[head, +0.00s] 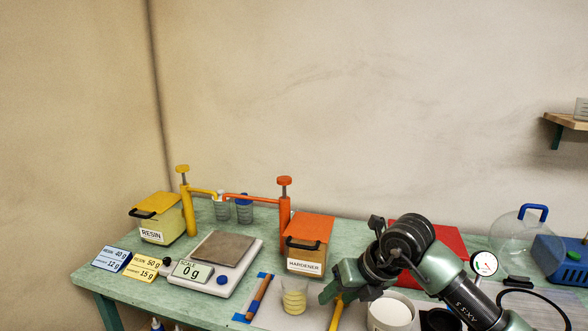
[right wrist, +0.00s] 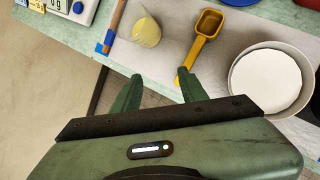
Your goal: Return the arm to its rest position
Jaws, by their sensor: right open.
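My right gripper (right wrist: 158,92) is open and empty, with its two green fingers apart. In the head view it (head: 330,290) hangs over the front part of the green table (head: 135,275), at the end of my dark and green right arm. In the right wrist view a clear cup with pale yellow liquid (right wrist: 146,31) and a yellow scoop (right wrist: 207,27) lie beyond the fingertips. The cup also shows in the head view (head: 294,297). The right fingertip looks close to the scoop's handle; I cannot tell if they touch. My left gripper is not in view.
A white bowl (right wrist: 238,85) of white powder stands right of the scoop. A scale (head: 217,290) reads 0 g. The resin (head: 157,218) and hardener (head: 307,245) containers stand behind with pumps. A vacuum gauge (head: 484,263) and blue pump (head: 560,262) are at the right.

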